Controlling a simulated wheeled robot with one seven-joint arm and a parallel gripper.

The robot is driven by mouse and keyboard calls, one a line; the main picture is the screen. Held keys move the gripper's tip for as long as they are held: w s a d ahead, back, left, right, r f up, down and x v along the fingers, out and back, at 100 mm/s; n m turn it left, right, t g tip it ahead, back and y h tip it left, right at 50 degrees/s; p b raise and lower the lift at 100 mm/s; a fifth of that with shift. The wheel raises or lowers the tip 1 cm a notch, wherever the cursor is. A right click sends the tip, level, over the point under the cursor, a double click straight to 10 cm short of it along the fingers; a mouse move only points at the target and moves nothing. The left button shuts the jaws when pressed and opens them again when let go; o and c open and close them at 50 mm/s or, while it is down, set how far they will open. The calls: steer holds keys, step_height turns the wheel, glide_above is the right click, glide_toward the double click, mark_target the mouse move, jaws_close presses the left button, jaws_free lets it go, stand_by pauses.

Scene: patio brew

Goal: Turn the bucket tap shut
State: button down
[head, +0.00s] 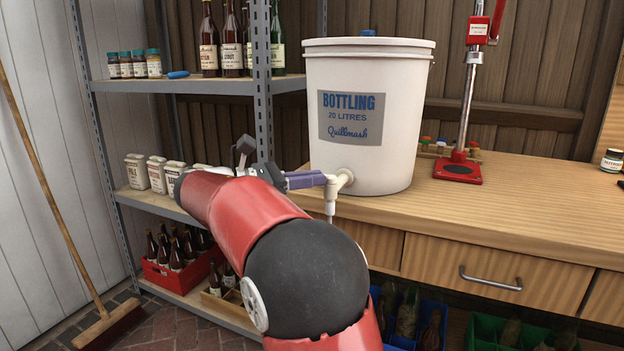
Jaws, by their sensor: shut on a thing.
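The white bottling bucket (388,100) stands lidded and upright on the wooden workbench. Its cream tap (334,191) sticks out low on the bucket's left front side, and a thin pale tube hangs down from its spout. My gripper (315,180) comes in from the left at the tap's height, and its purplish fingers are shut at the tap. The part between the fingers seems to be the tap's handle, but it is mostly hidden. My red arm covers the area below and left of the tap, so I cannot tell the handle's angle.
A red bench capper (459,168) stands on the workbench (520,208) right of the bucket, with small bottles behind. A metal shelf (200,84) with bottles and jars is at the left. A broom (108,325) leans there. Crates with bottles stand below the bench. The bench's front right is clear.

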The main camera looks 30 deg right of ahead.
steer(key=shift+w+d+m+g+y, duration=0.2)
steer(key=shift+w+m+g+y, duration=0.2)
steer(key=shift+m+g+y, duration=0.75)
steer(key=shift+w+d+m+g+y, duration=0.2)
steer(key=shift+w+m+g+y, duration=0.35)
steer(key=shift+m+g, duration=1.15)
steer(key=shift+w+d+m+g+y, duration=0.25)
steer(key=shift+m+g+y, duration=0.65)
steer(key=shift+g, duration=1.15)
steer(key=shift+w+g+y, duration=0.1)
steer(key=shift+g+y, duration=0.2)
steer(key=shift+y, duration=0.1)
steer(key=c, duration=1.5)
jaws_free()
steer(key=shift+d, duration=0.1)
